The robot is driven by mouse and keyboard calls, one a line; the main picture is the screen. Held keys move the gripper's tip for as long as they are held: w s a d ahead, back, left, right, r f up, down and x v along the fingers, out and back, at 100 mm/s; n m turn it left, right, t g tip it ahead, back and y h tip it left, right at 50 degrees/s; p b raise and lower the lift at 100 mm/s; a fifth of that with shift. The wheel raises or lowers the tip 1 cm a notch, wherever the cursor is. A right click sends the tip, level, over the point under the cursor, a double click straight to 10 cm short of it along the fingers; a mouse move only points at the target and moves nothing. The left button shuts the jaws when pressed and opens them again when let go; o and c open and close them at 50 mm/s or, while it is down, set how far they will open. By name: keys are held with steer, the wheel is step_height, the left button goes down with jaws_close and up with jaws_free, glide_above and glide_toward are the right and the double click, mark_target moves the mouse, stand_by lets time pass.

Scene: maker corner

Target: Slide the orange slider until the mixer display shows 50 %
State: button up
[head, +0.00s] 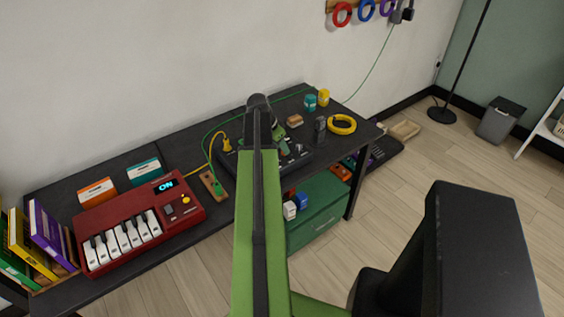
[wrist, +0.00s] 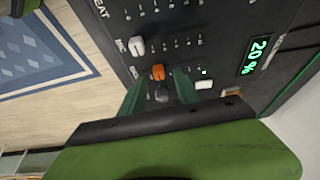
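The mixer (wrist: 185,22) is a black panel with several sliders; its green display (wrist: 260,52) reads 20 %. The orange slider (wrist: 158,72) sits on the panel in the wrist view, just beyond and between my fingertips. My gripper (wrist: 160,78) is open, with one green finger on each side of the orange slider's line. I cannot tell whether a finger touches it. A dark round knob (wrist: 160,93) shows between the fingers. In the head view the mixer (head: 297,160) is partly hidden behind my arm, and my gripper (head: 281,139) is over it.
White sliders (wrist: 137,46) stand on the panel beside the orange one, another (wrist: 204,84) by my right finger. On the dark bench are a red keyboard (head: 140,220), a yellow ring (head: 341,125), a dark upright object (head: 320,128) and a yellow cable (head: 210,157).

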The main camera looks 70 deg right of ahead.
steer(key=shift+b+x, duration=0.5)
steer(key=shift+x, duration=0.7)
jaws_close()
stand_by(0.5)
